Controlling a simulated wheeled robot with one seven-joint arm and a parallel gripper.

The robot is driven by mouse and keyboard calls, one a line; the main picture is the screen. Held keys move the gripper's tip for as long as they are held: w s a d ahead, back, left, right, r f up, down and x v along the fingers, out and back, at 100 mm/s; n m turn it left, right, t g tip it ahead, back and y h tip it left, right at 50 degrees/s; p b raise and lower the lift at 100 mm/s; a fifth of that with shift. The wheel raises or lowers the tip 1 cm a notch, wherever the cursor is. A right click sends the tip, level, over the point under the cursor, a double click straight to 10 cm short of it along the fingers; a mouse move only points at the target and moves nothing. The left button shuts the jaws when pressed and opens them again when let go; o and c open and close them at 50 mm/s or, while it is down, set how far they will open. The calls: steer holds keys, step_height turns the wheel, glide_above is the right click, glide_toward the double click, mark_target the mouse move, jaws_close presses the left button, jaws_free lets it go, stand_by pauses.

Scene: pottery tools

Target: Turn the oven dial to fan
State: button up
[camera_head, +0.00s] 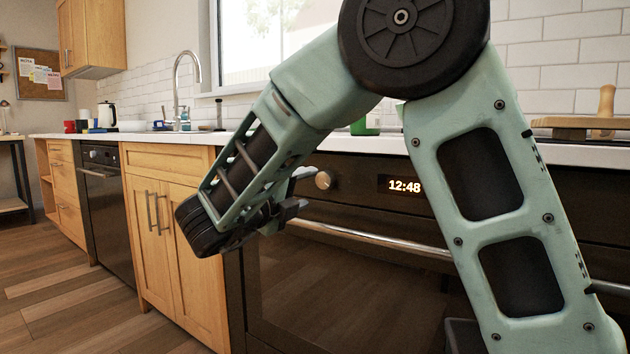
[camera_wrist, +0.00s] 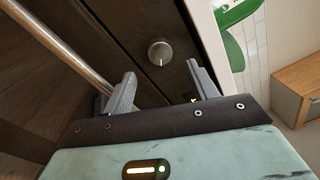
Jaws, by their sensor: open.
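The oven dial (camera_head: 324,180) is a round silver knob on the black oven's control panel, left of the lit clock display (camera_head: 404,185). In the wrist view the dial (camera_wrist: 160,52) shows beyond my fingertips, roughly between their two lines. My gripper (camera_head: 298,190) is open and empty at the left end of the oven front, just left of the dial. In the wrist view my gripper (camera_wrist: 161,72) has its two grey fingers spread wide, and neither appears to touch the dial. The marks around the dial are too small to read.
The oven's long metal handle (camera_head: 370,238) runs below the panel; it also shows in the wrist view (camera_wrist: 60,45). The white countertop (camera_head: 370,144) overhangs above the dial. Wooden cabinets (camera_head: 168,230) stand to the left. A wooden board (camera_head: 580,123) lies on the counter at right.

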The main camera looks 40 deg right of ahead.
steer(key=p+v, duration=0.2)
steer(key=v, duration=0.9)
steer(key=shift+a, duration=0.4)
steer(key=shift+s+f, duration=0.1)
